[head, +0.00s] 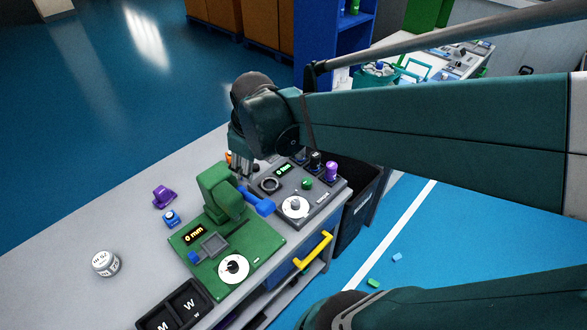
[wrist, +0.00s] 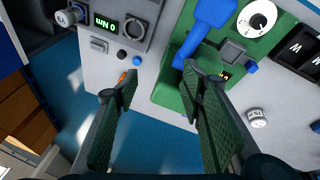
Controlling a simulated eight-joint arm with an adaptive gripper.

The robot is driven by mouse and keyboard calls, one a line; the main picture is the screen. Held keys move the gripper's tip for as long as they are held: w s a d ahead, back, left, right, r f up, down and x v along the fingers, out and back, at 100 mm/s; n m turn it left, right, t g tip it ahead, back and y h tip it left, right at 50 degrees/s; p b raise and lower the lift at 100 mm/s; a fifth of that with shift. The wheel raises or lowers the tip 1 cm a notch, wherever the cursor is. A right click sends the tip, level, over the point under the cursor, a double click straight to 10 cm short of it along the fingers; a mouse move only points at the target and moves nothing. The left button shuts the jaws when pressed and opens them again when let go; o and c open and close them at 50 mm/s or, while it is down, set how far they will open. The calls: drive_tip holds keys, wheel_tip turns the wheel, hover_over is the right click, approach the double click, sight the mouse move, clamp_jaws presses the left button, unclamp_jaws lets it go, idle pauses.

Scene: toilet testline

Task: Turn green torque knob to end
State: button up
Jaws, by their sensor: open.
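A small green knob (head: 307,183) stands on the grey torque tester (head: 322,208), between its white dial (head: 295,206) and a purple knob (head: 331,171). The tester's green display reads 0 Nm and also shows in the wrist view (wrist: 107,22). I cannot make out the green knob in the wrist view. My gripper (head: 241,167) is left of the tester and behind the green press, pointing down. In the wrist view its two dark green fingers (wrist: 155,92) are wide apart with nothing between them.
The green press (head: 222,195) with a blue lever (head: 257,200) stands close to my gripper, left of the tester. A black knob (head: 316,160) is beside the purple one. A black bin (head: 352,205) is right of the bench.

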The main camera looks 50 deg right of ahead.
drive_tip(key=d+f+n+g, duration=0.2)
drive_tip(key=d+f, duration=0.5)
drive_tip(key=d, duration=0.5)
drive_tip(key=n+g+y, duration=0.1)
drive_tip(key=n+g, duration=0.1)
drive_tip(key=n, duration=0.1)
hover_over(307, 181)
wheel_tip(307, 181, down, 8)
drive_tip(key=shift+f, duration=0.15)
drive_tip(key=shift+f+b, duration=0.7)
drive_tip(key=shift+f, duration=3.1)
drive_tip(key=shift+c, duration=0.7)
drive_tip(key=c, duration=0.8)
